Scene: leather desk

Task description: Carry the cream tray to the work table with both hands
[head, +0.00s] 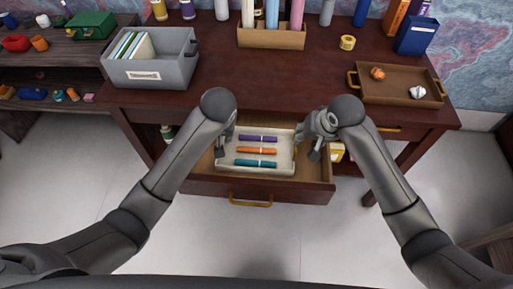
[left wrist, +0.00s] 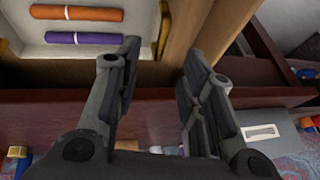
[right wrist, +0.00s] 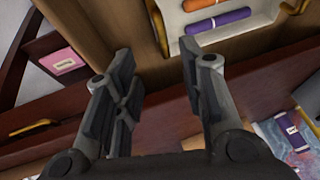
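The cream tray (head: 285,157) lies in the open drawer (head: 315,185) of the dark red-brown desk. It holds a purple, an orange and a teal roll-shaped item. Its corner shows in the left wrist view (left wrist: 90,18) and in the right wrist view (right wrist: 262,14). My left gripper (head: 223,144) is at the tray's left end, and my right gripper (head: 308,143) is at its right end. Both are open, with nothing between the fingers. A gold handle (left wrist: 163,30) shows just beyond the left fingertips, another (right wrist: 157,27) beyond the right ones. I cannot single out a separate work table.
On the desk top (head: 300,88) stand a grey file box (head: 150,72), a pen organiser (head: 270,38), a yellow tape roll (head: 347,42) and a brown tray (head: 400,92) with crumpled balls. The middle of the desk top is clear. A dark shelf (head: 60,65) stands at the left. Pale floor lies in front.

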